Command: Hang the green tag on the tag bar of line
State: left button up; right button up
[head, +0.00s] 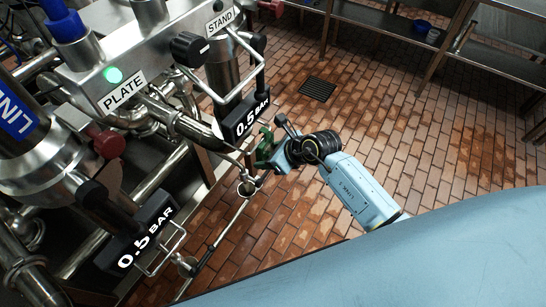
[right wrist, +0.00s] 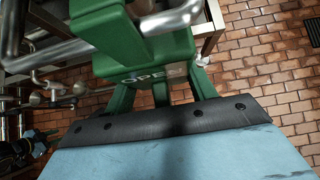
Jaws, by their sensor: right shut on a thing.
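My right gripper (head: 265,150) reaches in from the right, beside the pipework under the right-hand "0.5 BAR" box. It is shut on the green tag (right wrist: 150,72), a green piece with lettering that looks like "OPEN", close in front of the right wrist camera. In the head view the tag is small and hard to separate from the fingers. A bent metal rod (right wrist: 170,20) crosses by the tag's upper part in the right wrist view; I cannot tell whether they touch. Bent wire bars stand by the right box (head: 243,75) and left box (head: 160,252).
A steel manifold with a "PLATE" label (head: 121,91), a "STAND" label (head: 220,21), a green lamp (head: 113,75) and red knobs fills the left. Thin rods and pipes lie close to my right gripper. The brick floor (head: 430,130) is open to the right, with steel benches behind.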

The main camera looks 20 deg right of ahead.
jog(key=shift+f, duration=0.3)
jog(key=o, duration=1.2)
jog(key=p+v, duration=0.1)
jog(key=v, duration=1.2)
jog(key=shift+s, duration=0.15)
jog(key=shift+d+r, duration=0.1)
jog(key=shift+r, duration=0.05)
